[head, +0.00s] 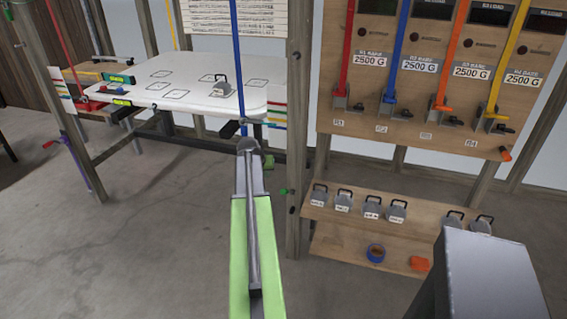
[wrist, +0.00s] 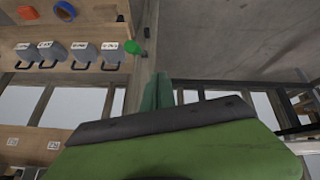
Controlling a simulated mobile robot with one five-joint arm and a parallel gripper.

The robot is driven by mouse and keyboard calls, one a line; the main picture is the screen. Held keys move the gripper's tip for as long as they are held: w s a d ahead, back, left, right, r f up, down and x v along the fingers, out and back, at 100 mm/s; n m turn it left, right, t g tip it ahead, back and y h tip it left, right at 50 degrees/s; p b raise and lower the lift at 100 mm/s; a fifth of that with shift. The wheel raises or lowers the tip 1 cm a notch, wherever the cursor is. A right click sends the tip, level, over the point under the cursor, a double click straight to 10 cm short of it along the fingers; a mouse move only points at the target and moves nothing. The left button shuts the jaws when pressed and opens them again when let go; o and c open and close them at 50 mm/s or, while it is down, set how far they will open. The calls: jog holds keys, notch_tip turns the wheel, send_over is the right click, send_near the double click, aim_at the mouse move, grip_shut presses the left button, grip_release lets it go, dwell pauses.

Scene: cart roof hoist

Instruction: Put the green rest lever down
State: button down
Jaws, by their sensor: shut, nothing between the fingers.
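A small green lever (head: 284,191) sits low on the right-hand wooden post in the head view, its knob on the post's left side. In the wrist view its green knob (wrist: 132,47) shows beside the post, with a short stem. I cannot tell its exact tilt. My gripper (head: 248,148) is shut and empty, left of the post in the head view and apart from the lever. In the wrist view my gripper's fingers (wrist: 158,92) are together, with the lever beyond them and a little to the left.
A wooden shelf (head: 330,222) with several grey weights (head: 343,201) stands right of the post. Above it, a board (head: 400,125) carries coloured straps and displays. A white panel (head: 160,92) lies behind my gripper. A blue strap (head: 239,60) hangs behind the gripper tip. Bare floor lies left.

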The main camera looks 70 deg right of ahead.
jog(key=s+d+r+m, duration=0.1)
jog(key=s+d+r, duration=0.2)
jog(key=s+d, duration=0.1)
jog(key=b, duration=0.9)
send_over(288, 191)
jog(key=w+d, duration=0.3)
notch_tip(288, 191, down, 10)
jog(key=shift+s+a+f+b, duration=0.25)
jog(key=shift+a+f+b, duration=0.2)
jog(key=shift+a, duration=0.15)
jog(key=shift+s+a+f+b, duration=0.2)
jog(key=shift+a+f+b, duration=0.2)
jog(key=shift+a, duration=0.2)
jog(key=shift+s+a+f, duration=0.1)
jog(key=shift+a+f, duration=0.1)
jog(key=shift+a, duration=0.1)
jog(key=shift+r, duration=0.1)
